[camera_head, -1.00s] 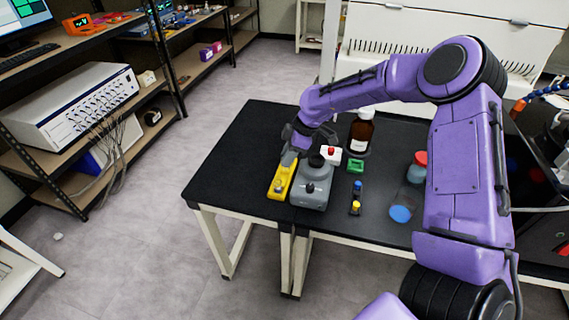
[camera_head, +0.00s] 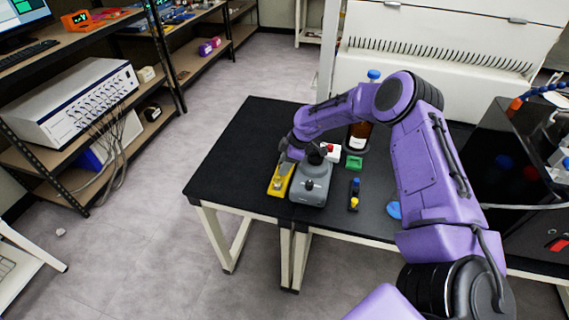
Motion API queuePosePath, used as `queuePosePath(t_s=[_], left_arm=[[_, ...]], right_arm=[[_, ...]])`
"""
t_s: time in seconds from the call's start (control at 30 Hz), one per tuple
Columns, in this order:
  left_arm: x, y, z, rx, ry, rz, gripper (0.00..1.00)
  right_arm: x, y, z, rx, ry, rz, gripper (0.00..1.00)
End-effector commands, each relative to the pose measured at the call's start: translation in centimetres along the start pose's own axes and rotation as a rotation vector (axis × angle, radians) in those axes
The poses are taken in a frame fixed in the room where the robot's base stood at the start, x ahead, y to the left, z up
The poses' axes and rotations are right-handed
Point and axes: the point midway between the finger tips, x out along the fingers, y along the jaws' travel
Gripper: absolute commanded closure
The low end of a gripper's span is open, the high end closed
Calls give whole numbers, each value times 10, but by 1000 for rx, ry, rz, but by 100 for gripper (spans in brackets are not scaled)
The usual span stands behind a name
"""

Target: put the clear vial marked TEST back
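My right gripper (camera_head: 291,154), at the end of the purple arm, is low over the table beside the grey device and at the far end of the yellow block. Its fingers are small and mostly hidden, so I cannot tell whether they are open or hold anything. I cannot make out a clear vial marked TEST. The yellow block (camera_head: 277,186) lies left of the grey device (camera_head: 309,190), which has a dark top. A small dark rack (camera_head: 353,196) with a blue and a yellow cap and a green holder (camera_head: 354,163) are to the right. My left gripper is out of view.
A brown bottle (camera_head: 358,138) stands behind the green holder, partly covered by my arm. A white box with a red top (camera_head: 329,151) is beside the grey device. A blue disc (camera_head: 393,210) shows beside my arm. The black table (camera_head: 232,165) is clear on the left.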

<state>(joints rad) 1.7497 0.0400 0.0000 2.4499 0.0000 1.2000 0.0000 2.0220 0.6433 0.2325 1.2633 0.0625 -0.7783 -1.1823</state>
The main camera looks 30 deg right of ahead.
Motion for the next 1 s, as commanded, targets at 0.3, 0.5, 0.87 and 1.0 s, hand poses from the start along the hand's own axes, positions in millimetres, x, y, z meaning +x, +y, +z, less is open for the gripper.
queuePosePath(t_s=[0.3,0.5,0.87,1.0], left_arm=[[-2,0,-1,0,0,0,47],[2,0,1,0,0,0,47],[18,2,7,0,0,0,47],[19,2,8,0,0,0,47]], right_arm=[[-2,0,0,1,0,0,47],[-27,1,-2,1,4,4,47],[-111,0,-2,-1,2,2,47],[-124,0,-2,1,1,1,47]])
